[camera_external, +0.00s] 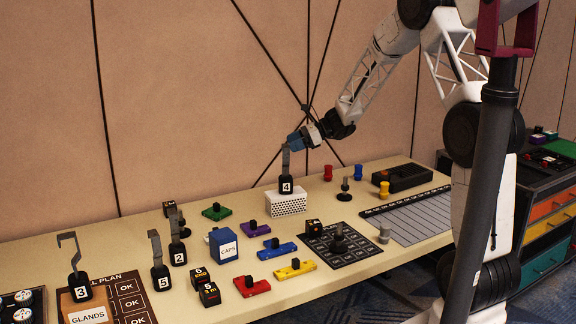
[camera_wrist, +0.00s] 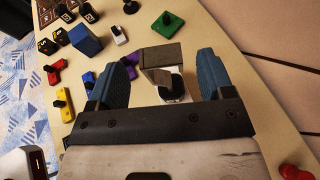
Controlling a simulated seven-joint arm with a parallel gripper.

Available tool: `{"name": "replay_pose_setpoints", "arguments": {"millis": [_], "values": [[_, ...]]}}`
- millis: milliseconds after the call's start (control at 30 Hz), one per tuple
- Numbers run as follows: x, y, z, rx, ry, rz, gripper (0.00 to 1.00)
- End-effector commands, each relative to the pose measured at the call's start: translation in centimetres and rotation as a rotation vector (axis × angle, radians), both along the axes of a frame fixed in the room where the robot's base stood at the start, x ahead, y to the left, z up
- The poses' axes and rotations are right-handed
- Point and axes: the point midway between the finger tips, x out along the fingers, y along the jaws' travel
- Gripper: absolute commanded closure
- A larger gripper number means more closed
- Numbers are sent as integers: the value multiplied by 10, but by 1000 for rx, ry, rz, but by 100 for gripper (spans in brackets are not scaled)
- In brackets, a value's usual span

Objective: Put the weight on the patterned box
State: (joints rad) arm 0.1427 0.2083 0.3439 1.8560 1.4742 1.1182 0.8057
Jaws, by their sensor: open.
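The patterned box (camera_external: 288,206) is white with dark dots and stands on the table below my gripper. The weight (camera_external: 286,185), black with a white 4 and a grey hook on top, is upright on the box's top. My gripper (camera_external: 297,140) is above it, at the height of the hook's top. In the wrist view the blue fingers of my gripper (camera_wrist: 160,82) are apart, with the grey hook of the weight (camera_wrist: 162,56) between them. Gaps show on both sides of the hook. The box is mostly hidden there.
Other hooked weights 2 (camera_external: 178,252), 3 (camera_external: 80,287) and 5 (camera_external: 160,278) stand to the left. A blue box (camera_external: 222,246) and coloured knobbed blocks, such as the green one (camera_external: 217,212), lie nearby. A dark grid mat (camera_external: 350,252) is to the right.

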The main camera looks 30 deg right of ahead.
Motion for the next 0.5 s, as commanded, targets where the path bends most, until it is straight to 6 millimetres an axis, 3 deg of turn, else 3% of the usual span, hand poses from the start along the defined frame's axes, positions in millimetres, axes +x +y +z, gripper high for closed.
{"name": "replay_pose_setpoints", "arguments": {"millis": [300,500], "values": [[-17,-41,19,0,0,-3,26],[-22,-54,24,0,0,-1,26]]}}
